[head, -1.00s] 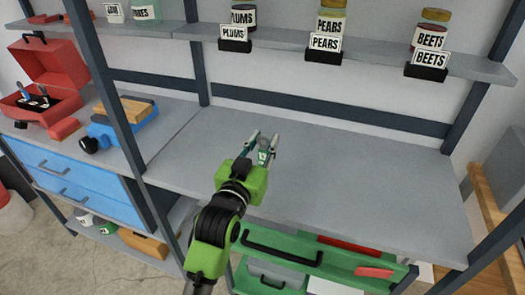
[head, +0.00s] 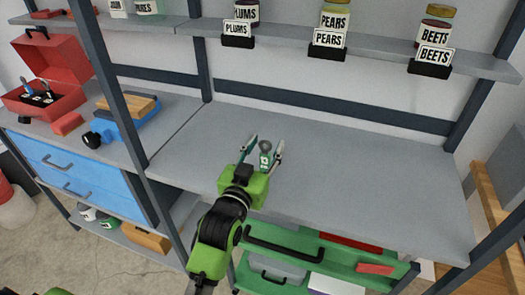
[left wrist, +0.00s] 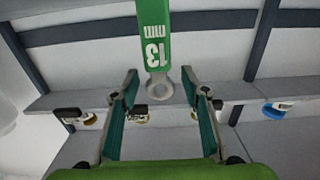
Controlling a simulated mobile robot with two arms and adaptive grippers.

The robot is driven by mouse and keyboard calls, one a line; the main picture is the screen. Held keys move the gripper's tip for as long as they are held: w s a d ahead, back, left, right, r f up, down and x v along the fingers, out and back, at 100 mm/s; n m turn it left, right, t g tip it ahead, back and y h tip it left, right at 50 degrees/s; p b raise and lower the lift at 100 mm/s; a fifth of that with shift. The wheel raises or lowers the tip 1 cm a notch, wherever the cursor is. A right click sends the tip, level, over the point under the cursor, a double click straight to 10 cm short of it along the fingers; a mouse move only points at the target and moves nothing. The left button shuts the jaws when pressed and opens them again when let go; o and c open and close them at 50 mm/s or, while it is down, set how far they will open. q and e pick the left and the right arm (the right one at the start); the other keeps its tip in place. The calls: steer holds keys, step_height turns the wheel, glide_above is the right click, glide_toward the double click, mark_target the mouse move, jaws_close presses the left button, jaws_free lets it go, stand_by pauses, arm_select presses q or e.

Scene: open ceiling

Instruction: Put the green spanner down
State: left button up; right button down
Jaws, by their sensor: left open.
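My left gripper (head: 265,144) is open, with one finger on each side of the spanner and a gap to both. In the left wrist view the spanner (left wrist: 156,38) shows its "13 mm" label and ring end between and beyond the open fingertips (left wrist: 160,76). Whether its whole length touches the worktop cannot be told. My right gripper is not in view.
A shelf (head: 285,35) above holds labelled jars. An open red toolbox (head: 50,98) and a blue tool with a wooden block (head: 128,106) stand on the left bench. Green drawers (head: 285,250) sit below. The worktop right of the gripper is clear.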

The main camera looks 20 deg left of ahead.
arm_select(q)
steer(key=s+b, duration=0.1)
steer(key=s, duration=1.1)
steer(key=shift+a+r, duration=0.15)
steer(key=shift+a, duration=0.05)
